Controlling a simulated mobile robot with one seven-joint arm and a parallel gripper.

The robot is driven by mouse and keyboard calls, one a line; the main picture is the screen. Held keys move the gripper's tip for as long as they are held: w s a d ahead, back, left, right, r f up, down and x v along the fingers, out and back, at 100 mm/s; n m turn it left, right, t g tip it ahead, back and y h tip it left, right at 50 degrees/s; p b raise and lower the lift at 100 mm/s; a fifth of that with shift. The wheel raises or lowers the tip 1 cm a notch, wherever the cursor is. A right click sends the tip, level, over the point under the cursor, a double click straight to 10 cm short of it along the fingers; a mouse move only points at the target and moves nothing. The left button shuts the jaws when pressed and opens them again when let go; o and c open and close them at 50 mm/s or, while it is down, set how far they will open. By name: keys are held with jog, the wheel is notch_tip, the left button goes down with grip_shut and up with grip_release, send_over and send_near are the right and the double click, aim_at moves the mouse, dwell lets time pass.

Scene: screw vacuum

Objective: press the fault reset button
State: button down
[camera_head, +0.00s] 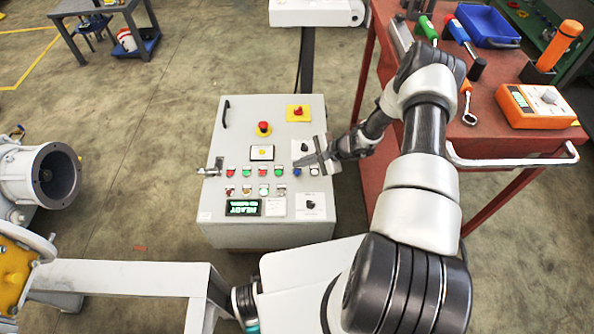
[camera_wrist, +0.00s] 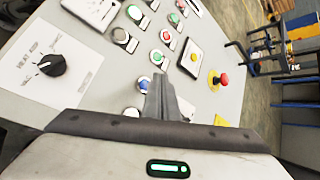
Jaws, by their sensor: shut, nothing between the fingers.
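A grey control cabinet (camera_head: 215,228) has rows of small coloured push buttons on its sloped top; their labels are too small to read. I cannot read which button is the fault reset. My gripper (camera_head: 302,161) is shut and empty over the panel's right side, its tip close beside the blue button. In the wrist view my fingers (camera_wrist: 161,82) partly cover the panel just right of that button; contact cannot be told.
A red emergency knob (camera_head: 263,127) on yellow and another red knob (camera_head: 298,111) stand up from the panel. A black rotary knob (camera_wrist: 52,65) is at the left. A lit green display (camera_head: 243,207) is on the front. A red tool table (camera_head: 460,135) stands to the right.

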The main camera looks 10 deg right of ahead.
notch_tip(320, 180, up, 4)
jog(key=shift+f+p, duration=0.15)
jog(key=shift+p, duration=0.7)
notch_tip(320, 180, up, 15)
jog(key=n+g, duration=0.1)
jog(key=n, duration=0.4)
send_over(296, 171)
jog(key=s+a+r+n+g+h, duration=0.1)
jog(key=s+r+n+h, duration=0.2)
jog(key=r, duration=0.7)
jog(key=s+a+r+n, duration=0.2)
jog(key=s+r, duration=0.3)
jog(key=r, duration=0.6)
jog(key=s+d+r+n+t+h, duration=0.25)
jog(key=s+r, duration=0.45)
jog(key=s, duration=0.4)
jog(key=s+d+r+n+t+h, duration=0.1)
jog(key=s+r+n+h, duration=0.2)
jog(key=s+r, duration=0.55)
notch_tip(296, 171, up, 18)
jog(key=s+p, duration=0.2)
jog(key=p, duration=1.7)
jog(key=shift+r+p, duration=0.15)
jog(key=shift+p, duration=0.25)
